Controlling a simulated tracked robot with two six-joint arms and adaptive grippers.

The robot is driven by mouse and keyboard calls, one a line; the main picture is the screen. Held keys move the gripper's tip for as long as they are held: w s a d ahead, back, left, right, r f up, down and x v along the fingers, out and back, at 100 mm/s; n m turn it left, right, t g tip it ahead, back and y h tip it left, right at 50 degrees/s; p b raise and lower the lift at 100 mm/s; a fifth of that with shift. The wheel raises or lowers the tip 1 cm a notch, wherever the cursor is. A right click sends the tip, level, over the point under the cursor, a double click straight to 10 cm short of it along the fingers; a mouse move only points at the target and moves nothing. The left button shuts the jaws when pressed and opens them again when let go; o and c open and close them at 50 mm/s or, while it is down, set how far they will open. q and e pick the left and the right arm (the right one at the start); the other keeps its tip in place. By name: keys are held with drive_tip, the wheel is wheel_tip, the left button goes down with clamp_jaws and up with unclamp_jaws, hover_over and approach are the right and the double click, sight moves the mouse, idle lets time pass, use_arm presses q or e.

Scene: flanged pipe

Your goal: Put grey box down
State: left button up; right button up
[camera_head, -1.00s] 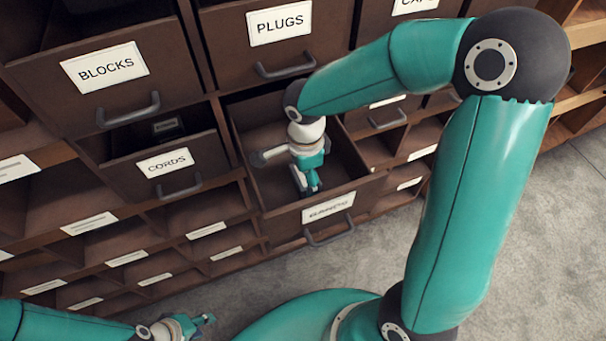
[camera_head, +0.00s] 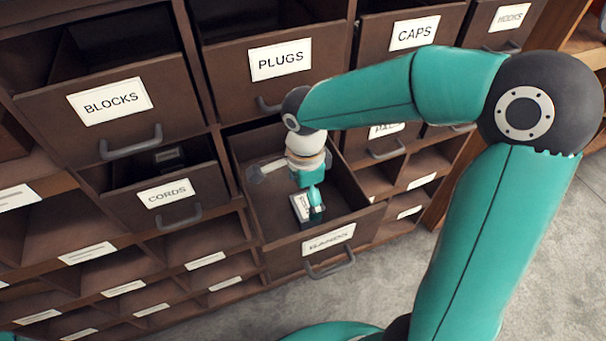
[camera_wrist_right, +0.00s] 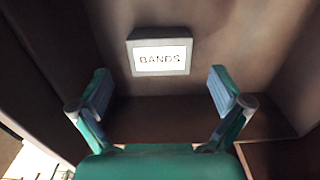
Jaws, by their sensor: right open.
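The grey box (camera_head: 300,207) lies on the floor of an open brown drawer (camera_head: 286,262). In the right wrist view the grey box (camera_wrist_right: 159,52) shows a white label reading BANDS. My right gripper (camera_head: 315,208) reaches down into the drawer beside the box. In the right wrist view its fingers (camera_wrist_right: 161,94) are spread apart with nothing between them, and the box lies beyond the fingertips, apart from them. My left gripper is out of view.
The open drawer's walls surround my right gripper. The PLUGS drawer (camera_head: 281,85) is above it, and the CORDS drawer (camera_head: 168,205), partly open with a dark item inside, is to the left. Small open cubbies fill the lower rows.

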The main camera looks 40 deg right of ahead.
sight(305, 206)
wheel_tip(305, 206, up, 7)
idle(0.3)
idle(0.5)
